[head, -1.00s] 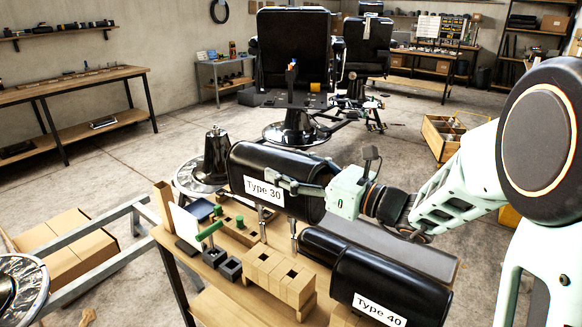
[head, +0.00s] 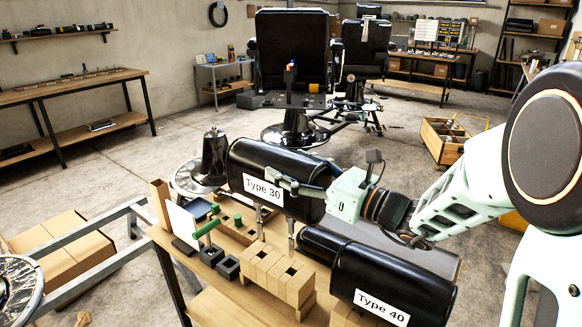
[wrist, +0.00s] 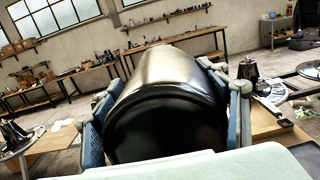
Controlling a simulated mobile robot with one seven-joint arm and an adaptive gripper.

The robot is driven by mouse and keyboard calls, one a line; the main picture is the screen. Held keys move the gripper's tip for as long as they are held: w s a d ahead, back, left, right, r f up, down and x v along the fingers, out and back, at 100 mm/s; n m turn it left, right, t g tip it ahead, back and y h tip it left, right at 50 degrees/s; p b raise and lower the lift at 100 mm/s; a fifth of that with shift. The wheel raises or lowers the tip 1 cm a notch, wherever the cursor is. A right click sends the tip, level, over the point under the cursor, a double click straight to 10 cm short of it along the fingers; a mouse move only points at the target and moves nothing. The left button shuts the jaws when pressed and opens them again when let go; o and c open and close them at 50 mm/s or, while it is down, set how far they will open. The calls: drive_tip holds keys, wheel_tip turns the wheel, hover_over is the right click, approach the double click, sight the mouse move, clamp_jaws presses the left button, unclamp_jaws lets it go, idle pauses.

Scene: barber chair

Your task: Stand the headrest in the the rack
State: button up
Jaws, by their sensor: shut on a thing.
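The black padded headrest labelled Type 30 (head: 300,164) is in my gripper (head: 284,184), above the wooden workbench in the head view. Its long body lies level, and metal posts (head: 291,231) point down from its underside. In the wrist view the headrest (wrist: 170,85) fills the space between my two fingers. A light wooden block with square holes (head: 279,270) stands on the bench just below and in front of the posts. A second wooden block (head: 236,229) with green pieces is behind it. I cannot tell whether the post tips touch anything.
A second black headrest, Type 40 (head: 395,275), occupies the bench's right side close to the held one. Dark square blocks (head: 228,268) and a green-handled tool (head: 206,230) are at the left. A metal cone stand (head: 212,160) is behind the bench.

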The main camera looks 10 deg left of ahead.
sight(292, 197)
drive_tip(key=shift+f+b, duration=1.3)
drive_tip(key=shift+f, duration=0.4)
drive_tip(key=shift+s+f+b, duration=0.1)
drive_tip(key=shift+f+b, duration=1.6)
drive_tip(key=shift+f, duration=0.3)
idle(0.7)
drive_tip(key=shift+r, duration=0.2)
